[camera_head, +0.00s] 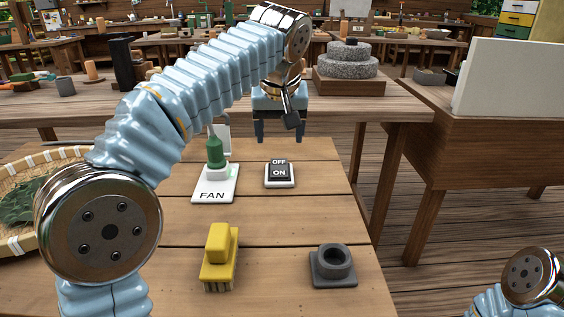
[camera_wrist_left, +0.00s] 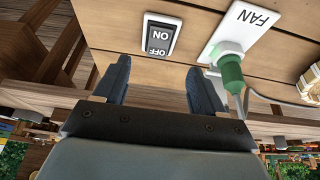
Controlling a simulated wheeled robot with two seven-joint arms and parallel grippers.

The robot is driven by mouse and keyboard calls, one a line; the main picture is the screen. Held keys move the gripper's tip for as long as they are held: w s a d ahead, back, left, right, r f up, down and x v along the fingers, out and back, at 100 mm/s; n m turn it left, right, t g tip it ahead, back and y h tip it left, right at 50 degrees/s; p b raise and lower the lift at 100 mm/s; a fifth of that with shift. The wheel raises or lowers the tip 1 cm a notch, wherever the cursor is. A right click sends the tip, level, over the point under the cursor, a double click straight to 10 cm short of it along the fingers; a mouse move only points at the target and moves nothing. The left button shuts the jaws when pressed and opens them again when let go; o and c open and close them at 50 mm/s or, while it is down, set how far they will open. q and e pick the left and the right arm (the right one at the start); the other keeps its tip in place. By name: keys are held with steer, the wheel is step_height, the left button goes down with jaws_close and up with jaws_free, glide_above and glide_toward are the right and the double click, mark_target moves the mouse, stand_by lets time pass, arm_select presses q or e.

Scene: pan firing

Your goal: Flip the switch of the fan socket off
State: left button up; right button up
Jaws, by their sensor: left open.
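The switch (camera_head: 280,173) is a dark rocker marked OFF above ON in a white frame on the wooden table. It also shows in the left wrist view (camera_wrist_left: 161,36), upside down. I cannot tell which side is pressed. Left of it lies the white fan socket (camera_head: 212,195) marked FAN, with a green plug (camera_head: 215,152) in it. The socket shows at the upper right in the left wrist view (camera_wrist_left: 243,20). My left gripper (camera_head: 279,138) is open and empty, fingers pointing down, just beyond the switch and apparently not touching it. My right gripper is out of view.
A yellow brush (camera_head: 220,255) and a dark grey ring-shaped block (camera_head: 333,265) lie nearer on the table. A woven basket (camera_head: 20,170) with leaves is at the left, partly behind my arm. A stone mill (camera_head: 350,62) stands on the table behind.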

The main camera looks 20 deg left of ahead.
mark_target(279, 170)
arm_select(q)
steer(key=b+x, duration=0.2)
steer(key=x, duration=1)
steer(key=shift+s, duration=0.1)
steer(key=c, duration=1.1)
steer(key=shift+o, duration=0.2)
steer(key=g+p, duration=0.1)
steer(key=p, duration=0.2)
steer(key=r+p, duration=0.1)
steer(key=p, duration=0.1)
steer(key=w+g+p, duration=0.1)
steer(key=p, duration=0.2)
steer(key=shift+a+r+g+h+p, duration=0.25)
steer(key=shift+r+g+h+p, duration=0.05)
steer(key=shift+w+f+g+b, duration=0.1)
steer(key=shift+f+g+b, duration=0.3)
steer(key=shift+f+b, duration=0.15)
steer(key=shift+w+r+g+h, duration=0.1)
steer(key=shift+r+g+h, duration=0.25)
steer(key=shift+g, duration=0.35)
steer(key=shift+f, duration=0.1)
